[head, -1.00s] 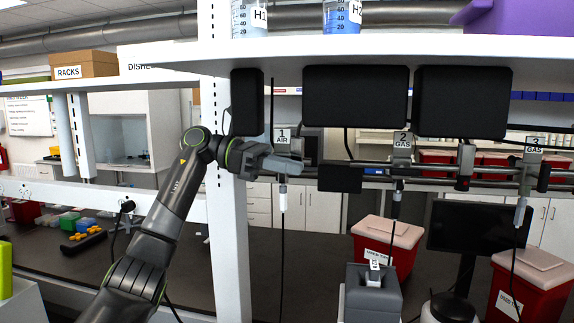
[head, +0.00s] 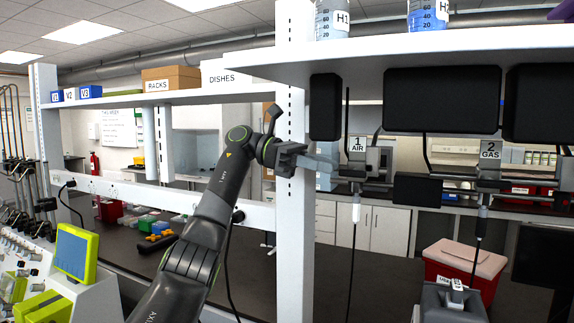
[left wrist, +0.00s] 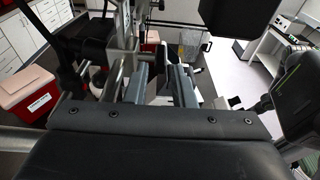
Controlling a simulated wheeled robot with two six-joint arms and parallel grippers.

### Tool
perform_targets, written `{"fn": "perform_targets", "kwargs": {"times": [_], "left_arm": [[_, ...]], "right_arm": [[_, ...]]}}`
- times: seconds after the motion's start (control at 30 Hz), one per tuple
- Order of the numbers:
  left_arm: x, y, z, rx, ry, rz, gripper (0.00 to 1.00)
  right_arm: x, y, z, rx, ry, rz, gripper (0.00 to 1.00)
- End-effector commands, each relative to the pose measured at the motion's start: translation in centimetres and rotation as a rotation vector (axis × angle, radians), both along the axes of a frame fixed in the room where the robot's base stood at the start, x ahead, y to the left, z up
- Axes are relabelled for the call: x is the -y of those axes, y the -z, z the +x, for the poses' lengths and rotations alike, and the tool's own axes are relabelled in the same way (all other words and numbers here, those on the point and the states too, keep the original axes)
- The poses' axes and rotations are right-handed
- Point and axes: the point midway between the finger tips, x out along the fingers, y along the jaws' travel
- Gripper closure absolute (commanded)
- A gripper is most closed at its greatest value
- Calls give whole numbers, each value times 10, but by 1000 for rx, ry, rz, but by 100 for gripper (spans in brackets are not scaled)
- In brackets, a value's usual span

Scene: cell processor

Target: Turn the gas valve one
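The valve labelled 1 AIR (head: 357,150) hangs on the metal rail below the shelf, with a white-ended line running down from it. The valve labelled 2 GAS (head: 489,152) is on the same rail to its right. My left gripper (head: 328,166) is just left of valve 1, beside the white post; the picture does not settle whether it touches the valve. In the left wrist view its two grey fingers (left wrist: 161,84) stand apart with a gap between them, holding nothing that I can make out. My right gripper is not in view.
The white upright post (head: 290,215) stands right by my left wrist. Black boxes (head: 432,98) hang under the shelf. A red bin (head: 465,268) stands below the rail. A machine with a green-framed screen (head: 74,253) is at lower left, with several pipes behind it.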

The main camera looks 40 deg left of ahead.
Motion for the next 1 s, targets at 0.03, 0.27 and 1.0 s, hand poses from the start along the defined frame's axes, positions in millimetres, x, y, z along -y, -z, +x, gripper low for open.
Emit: {"fn": "perform_targets", "kwargs": {"times": [0.03, 0.27, 1.0], "left_arm": [[-10, -2, -2, 2, -3, -2, 77], [-45, -9, -11, 0, -3, -1, 77], [-84, -15, -21, -1, 1, 3, 77]], "right_arm": [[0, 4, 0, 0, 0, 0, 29], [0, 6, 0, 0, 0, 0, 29], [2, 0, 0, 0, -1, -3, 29]]}}
